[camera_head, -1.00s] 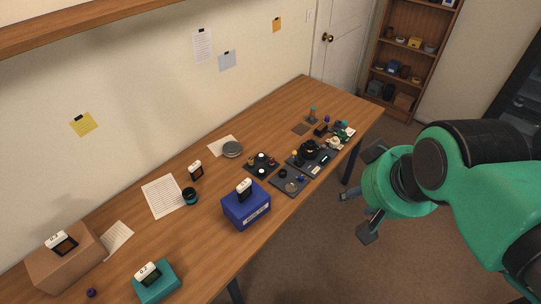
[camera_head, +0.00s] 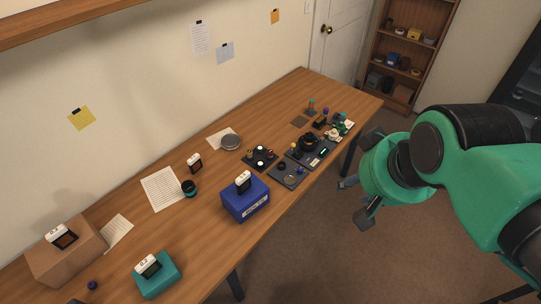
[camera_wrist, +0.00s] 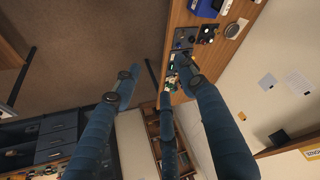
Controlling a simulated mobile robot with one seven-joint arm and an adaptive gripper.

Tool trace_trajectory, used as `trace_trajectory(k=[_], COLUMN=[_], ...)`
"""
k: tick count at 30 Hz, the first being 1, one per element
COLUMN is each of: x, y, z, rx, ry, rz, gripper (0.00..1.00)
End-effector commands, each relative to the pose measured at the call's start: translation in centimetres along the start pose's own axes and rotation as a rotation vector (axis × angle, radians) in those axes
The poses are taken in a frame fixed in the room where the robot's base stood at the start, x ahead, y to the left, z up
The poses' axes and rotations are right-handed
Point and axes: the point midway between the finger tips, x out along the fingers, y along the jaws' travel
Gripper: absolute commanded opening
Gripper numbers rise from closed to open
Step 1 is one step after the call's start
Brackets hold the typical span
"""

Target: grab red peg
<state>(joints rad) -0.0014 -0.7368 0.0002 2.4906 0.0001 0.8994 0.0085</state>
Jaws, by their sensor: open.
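A small red spot, which looks like the red peg (camera_head: 271,152), is on a small dark tray (camera_head: 260,159) near the middle of the table in the head view. Pale and yellowish pieces share that tray. The peg is too small to make out in the wrist view. My gripper (camera_head: 356,190) is open and empty. It hangs over the floor off the table's front edge, to the right of the tray and well apart from it. In the wrist view my gripper's fingers (camera_wrist: 158,85) are spread, with the table beyond them.
A dark tray with lens parts (camera_head: 284,176) and a larger parts board (camera_head: 322,152) lie beside the peg's tray. A blue box (camera_head: 245,199) stands in front of it. A teal box (camera_head: 157,276) and brown box (camera_head: 70,258) are at the left.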

Motion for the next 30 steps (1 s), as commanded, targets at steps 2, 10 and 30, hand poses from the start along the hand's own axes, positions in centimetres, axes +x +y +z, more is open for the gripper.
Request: trace_trajectory(k=[2, 10, 30], x=[0.0, 0.6, 6.7], y=[-0.1, -0.5, -2.7], z=[-0.7, -5.1, -18.6], rx=[0.007, 0.062, 0.245], ry=[-0.008, -0.044, -0.158], rz=[-0.001, -0.004, 0.004], gripper=[0.42, 0.42, 0.42])
